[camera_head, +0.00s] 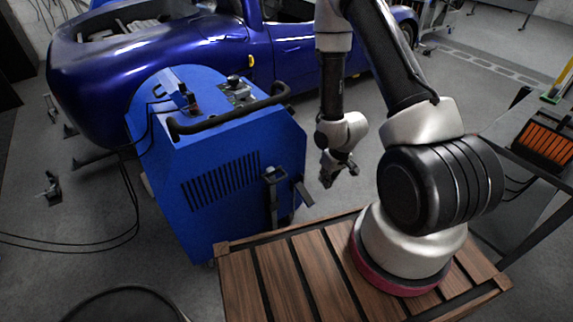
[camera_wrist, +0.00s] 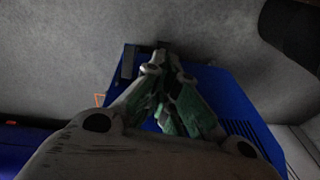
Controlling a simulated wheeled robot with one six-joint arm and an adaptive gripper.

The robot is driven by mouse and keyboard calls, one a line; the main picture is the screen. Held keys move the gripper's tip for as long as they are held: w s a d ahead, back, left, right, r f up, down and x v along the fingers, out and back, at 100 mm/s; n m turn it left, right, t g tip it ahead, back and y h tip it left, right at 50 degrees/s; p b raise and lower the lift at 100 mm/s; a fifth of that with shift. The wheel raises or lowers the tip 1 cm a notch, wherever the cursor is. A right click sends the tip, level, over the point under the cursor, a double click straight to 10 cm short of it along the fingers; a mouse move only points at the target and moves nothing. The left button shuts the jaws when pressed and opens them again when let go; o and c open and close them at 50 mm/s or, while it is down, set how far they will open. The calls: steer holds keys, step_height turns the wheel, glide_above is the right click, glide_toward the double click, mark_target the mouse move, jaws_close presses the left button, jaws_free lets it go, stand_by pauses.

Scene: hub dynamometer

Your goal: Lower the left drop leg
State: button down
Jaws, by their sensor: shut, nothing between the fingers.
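A blue dynamometer cabinet (camera_head: 225,205) stands on the floor at centre left. On its right-hand side is a dark upright bar, which looks like a drop leg (camera_head: 273,207), with a bracket (camera_head: 274,175) at its top. A second short dark bar (camera_head: 302,190) sticks out at the cabinet's right edge. I cannot tell which is the left drop leg. In the wrist view my gripper (camera_wrist: 163,62) is shut and empty, in front of the blue cabinet (camera_wrist: 225,100).
A black handle bar (camera_head: 228,113) crosses the cabinet top. A blue car (camera_head: 165,60) stands behind. Cables (camera_head: 125,215) lie on the floor at left. A cart with an orange-filled bin (camera_head: 545,145) is at right.

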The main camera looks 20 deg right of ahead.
steer(key=w+a+r+t+y, duration=0.1)
steer(key=w+a+r+t, duration=0.1)
steer(key=w, duration=0.4)
steer(key=w+a+r+t+y, duration=0.2)
steer(key=w+a+t, duration=0.1)
steer(key=w+t, duration=0.1)
steer(key=shift+w+a+r, duration=0.15)
steer(key=shift+w+r, duration=0.25)
steer(key=shift+w, duration=0.45)
steer(key=s+f+x, duration=0.1)
steer(key=x, duration=1.2)
steer(key=shift+s+d+f, duration=0.2)
steer(key=shift+s+f, duration=0.1)
steer(key=shift+s, duration=0.05)
